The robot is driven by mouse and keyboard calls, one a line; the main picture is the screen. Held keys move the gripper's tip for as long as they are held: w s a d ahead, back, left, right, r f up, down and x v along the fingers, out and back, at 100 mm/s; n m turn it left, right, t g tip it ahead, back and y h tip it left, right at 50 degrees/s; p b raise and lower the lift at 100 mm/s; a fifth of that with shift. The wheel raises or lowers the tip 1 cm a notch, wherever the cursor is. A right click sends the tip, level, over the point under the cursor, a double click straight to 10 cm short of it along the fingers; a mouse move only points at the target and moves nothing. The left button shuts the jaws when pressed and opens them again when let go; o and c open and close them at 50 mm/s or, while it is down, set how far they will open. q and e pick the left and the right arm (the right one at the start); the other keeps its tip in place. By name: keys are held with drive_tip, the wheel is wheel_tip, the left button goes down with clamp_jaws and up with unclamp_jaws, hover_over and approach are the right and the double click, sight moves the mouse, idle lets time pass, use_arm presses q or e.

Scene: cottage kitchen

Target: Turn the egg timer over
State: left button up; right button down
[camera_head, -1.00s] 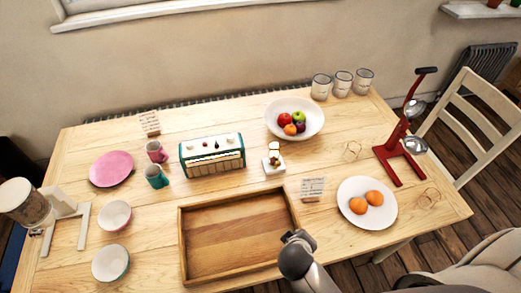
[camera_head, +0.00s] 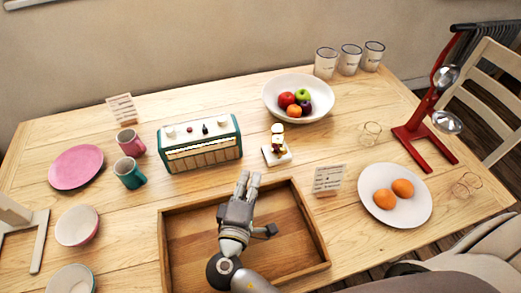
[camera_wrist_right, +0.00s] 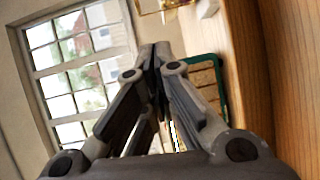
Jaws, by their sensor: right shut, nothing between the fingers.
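A small upright object with a pale top and a dark middle, which looks like the egg timer (camera_head: 278,137), stands on a white square base (camera_head: 277,155) near the middle of the table. Its details are too small to tell. My right gripper (camera_head: 249,177) is shut and empty above the far part of the wooden tray, nearer to me than the timer and a little left of it, apart from it. In the right wrist view the shut fingers (camera_wrist_right: 157,50) point past the green radio. My left gripper is not in view.
The green radio (camera_head: 201,146) stands left of the timer, and the fruit bowl (camera_head: 325,105) is behind it. A small card (camera_head: 328,179) and a plate (camera_head: 410,216) of oranges are to the right. The wooden tray (camera_head: 318,250) lies in front. Clear table lies right of the timer.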

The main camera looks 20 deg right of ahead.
drive_tip(key=shift+w+a+f, duration=0.2)
drive_tip(key=shift+w+a, duration=0.05)
drive_tip(key=shift+a, duration=0.1)
drive_tip(key=shift+w+a+r+n+t+b, duration=0.1)
drive_tip(key=shift+r+n+t+b, duration=0.05)
drive_tip(key=shift+n+t+b, duration=0.2)
use_arm(q)
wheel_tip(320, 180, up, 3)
drive_tip(key=p, duration=0.4)
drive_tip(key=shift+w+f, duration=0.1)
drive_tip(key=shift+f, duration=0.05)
use_arm(e)
drive_tip(key=s+d+x, duration=0.1)
drive_tip(key=d+x, duration=0.1)
drive_tip(key=x, duration=1)
drive_tip(key=shift+d+r, duration=0.25)
drive_tip(key=shift+d, duration=0.2)
drive_tip(key=shift+w, duration=0.1)
